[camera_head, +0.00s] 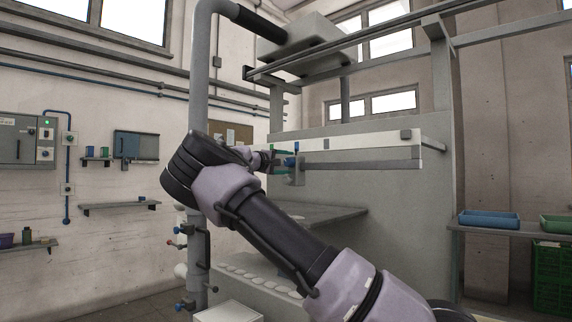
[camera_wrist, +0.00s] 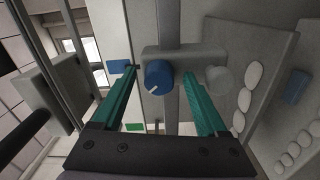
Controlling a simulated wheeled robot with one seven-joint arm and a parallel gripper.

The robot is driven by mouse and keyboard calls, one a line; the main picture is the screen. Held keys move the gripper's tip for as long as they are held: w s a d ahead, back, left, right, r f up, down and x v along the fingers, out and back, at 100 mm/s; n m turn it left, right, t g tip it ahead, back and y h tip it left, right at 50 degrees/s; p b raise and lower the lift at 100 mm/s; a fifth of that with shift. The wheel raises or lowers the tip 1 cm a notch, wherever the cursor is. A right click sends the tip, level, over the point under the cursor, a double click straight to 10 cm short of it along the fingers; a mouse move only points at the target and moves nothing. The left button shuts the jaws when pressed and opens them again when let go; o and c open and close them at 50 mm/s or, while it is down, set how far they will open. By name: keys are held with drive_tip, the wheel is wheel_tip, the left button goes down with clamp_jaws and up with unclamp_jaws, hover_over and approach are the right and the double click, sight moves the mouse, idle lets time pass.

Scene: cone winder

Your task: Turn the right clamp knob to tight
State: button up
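A blue round knob (camera_wrist: 159,77) with a white pointer line sits on a grey clamp block (camera_wrist: 205,57) in the wrist view. Its pointer slants to the lower left. In the head view the clamp block (camera_head: 297,174) hangs at the left end of the machine's rail, with a little blue of the knob (camera_head: 290,161) showing. My gripper (camera_wrist: 158,74) is open, its green fingers on either side of the knob in the wrist view; I see no clear contact. In the head view my gripper (camera_head: 277,157) is close to the clamp and small.
The pale rail (camera_head: 360,143) runs right along the grey machine. A vertical pipe (camera_head: 200,80) stands left of my gripper. A grey shelf (camera_head: 325,215) lies below. Several white rounded pieces (camera_wrist: 254,75) line a panel right of the knob. A blue tray (camera_head: 488,218) is far right.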

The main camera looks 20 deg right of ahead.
drive_tip(key=v, duration=1)
drive_tip(key=shift+s+a, duration=0.25)
drive_tip(key=shift+a, duration=0.1)
